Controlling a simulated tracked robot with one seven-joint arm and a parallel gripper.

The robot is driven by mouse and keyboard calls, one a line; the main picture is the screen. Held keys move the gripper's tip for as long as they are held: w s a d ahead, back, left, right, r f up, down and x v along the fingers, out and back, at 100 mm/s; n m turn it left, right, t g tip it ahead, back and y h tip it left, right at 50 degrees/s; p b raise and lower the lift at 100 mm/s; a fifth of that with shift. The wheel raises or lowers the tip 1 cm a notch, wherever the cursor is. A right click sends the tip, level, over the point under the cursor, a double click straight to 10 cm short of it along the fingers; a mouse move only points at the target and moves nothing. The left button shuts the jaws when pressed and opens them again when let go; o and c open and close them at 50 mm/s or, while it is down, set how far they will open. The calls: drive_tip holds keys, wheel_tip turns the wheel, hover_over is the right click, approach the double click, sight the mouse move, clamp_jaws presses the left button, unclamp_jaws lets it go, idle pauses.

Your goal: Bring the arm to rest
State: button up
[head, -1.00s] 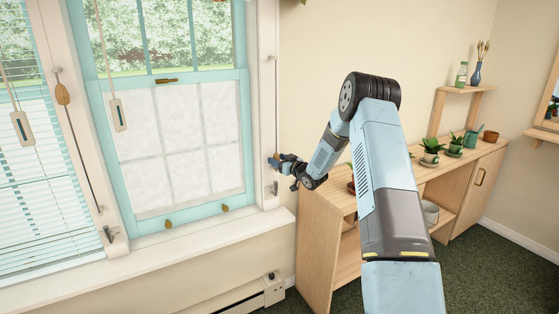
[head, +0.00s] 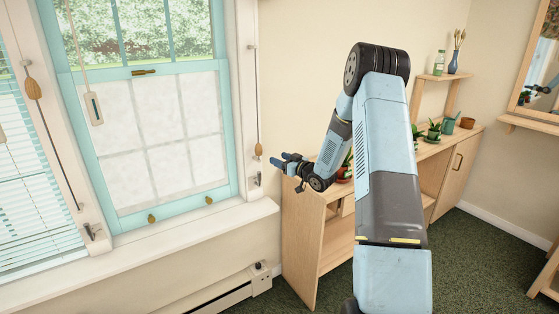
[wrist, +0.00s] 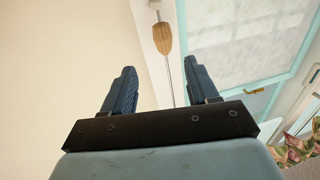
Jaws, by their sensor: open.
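My gripper (head: 284,163) is at the end of my raised, bent arm, in front of the wall between the window and the wooden cabinet. In the wrist view its two blue fingers (wrist: 158,85) are spread apart with nothing between them. A wooden cord knob (wrist: 162,38) hangs beyond the fingertips there. In the head view this knob (head: 259,150) hangs at the window's right frame, just left of the fingers and apart from them.
The teal-framed window (head: 150,140) and its white sill (head: 170,236) are at left. The wooden cabinet (head: 305,250) with potted plants (head: 434,130) stands behind my arm. A heater (head: 225,295) runs low along the wall. Green carpet (head: 480,250) is clear at right.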

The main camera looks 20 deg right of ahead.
drive_tip(key=s+a+r+m+g+h, duration=0.15)
drive_tip(key=s+r+h, duration=0.25)
drive_tip(key=s+r, duration=0.45)
drive_tip(key=s+r+m+g+h, duration=0.1)
drive_tip(key=s+r+g+h, duration=0.35)
drive_tip(key=r, duration=0.75)
drive_tip(key=s+a+m+g, duration=0.1)
drive_tip(key=s+a, duration=0.1)
drive_tip(key=s, duration=1)
drive_tip(key=s+a+r+m+g, duration=0.1)
drive_tip(key=s+a+g, duration=0.1)
drive_tip(key=s, duration=1.1)
drive_tip(key=s+a+r+m+g, duration=0.1)
drive_tip(key=s+a, duration=0.1)
drive_tip(key=s, duration=1.1)
drive_tip(key=shift+s+a, duration=0.2)
drive_tip(key=shift+a, duration=0.05)
drive_tip(key=shift+r, duration=0.1)
